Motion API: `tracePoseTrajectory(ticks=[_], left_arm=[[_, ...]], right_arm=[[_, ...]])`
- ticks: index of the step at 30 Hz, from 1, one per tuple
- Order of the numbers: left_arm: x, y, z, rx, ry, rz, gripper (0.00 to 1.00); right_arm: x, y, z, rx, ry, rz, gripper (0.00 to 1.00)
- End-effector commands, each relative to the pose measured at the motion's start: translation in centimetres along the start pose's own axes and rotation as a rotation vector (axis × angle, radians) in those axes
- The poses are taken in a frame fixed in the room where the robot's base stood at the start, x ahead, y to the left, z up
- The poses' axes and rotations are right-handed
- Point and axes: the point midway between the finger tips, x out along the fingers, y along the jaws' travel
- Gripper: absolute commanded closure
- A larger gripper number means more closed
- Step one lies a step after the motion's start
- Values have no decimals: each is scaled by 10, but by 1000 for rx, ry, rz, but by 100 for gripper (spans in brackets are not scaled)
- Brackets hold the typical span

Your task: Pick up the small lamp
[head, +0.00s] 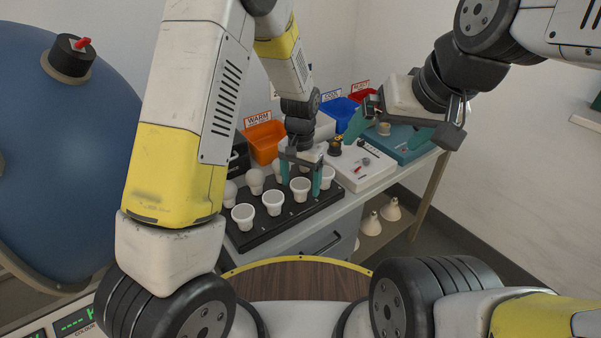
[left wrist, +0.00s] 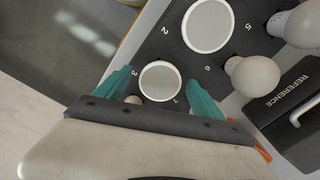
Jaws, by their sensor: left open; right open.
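A black numbered rack (head: 262,236) holds white flared lamps and round bulbs. My left gripper (head: 301,178) is open above it. One flared lamp (head: 300,189) stands between its teal fingers. In the left wrist view this lamp's round white face (left wrist: 160,82) lies between the open fingers (left wrist: 161,90), with no clear contact. A small pale round end (left wrist: 133,99) shows beside the left finger, mostly hidden by my gripper. I cannot tell for sure which is the small lamp. My right gripper (head: 388,131) is open and empty above the right of the bench.
Round bulbs (left wrist: 252,77) stand in the rack beside the flared lamps. A black REFERENCE case (left wrist: 291,104) is close by. An orange WARM bin (head: 264,141), a blue bin (head: 340,112) and a white test unit (head: 358,166) stand behind and right. A large blue sphere (head: 65,150) fills the left.

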Motion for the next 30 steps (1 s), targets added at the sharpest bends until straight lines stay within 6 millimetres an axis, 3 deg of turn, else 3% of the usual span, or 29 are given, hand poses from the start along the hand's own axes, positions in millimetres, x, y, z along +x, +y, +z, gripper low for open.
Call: tracePoseTrajectory(ticks=[4,11,14,21,22,30], left_arm=[[14,0,0,-1,0,0,21],[16,0,0,-1,2,0,21],[15,0,0,-1,1,0,37],[15,0,0,-1,1,0,84],[15,0,0,-1,1,0,88],[14,0,0,-1,2,0,88]], right_arm=[[0,0,0,0,0,0,0],[0,0,0,0,0,0,0],[0,0,0,0,0,0,0],[0,0,0,0,0,0,0],[0,0,0,0,0,0,0],[0,0,0,0,0,0,0]])
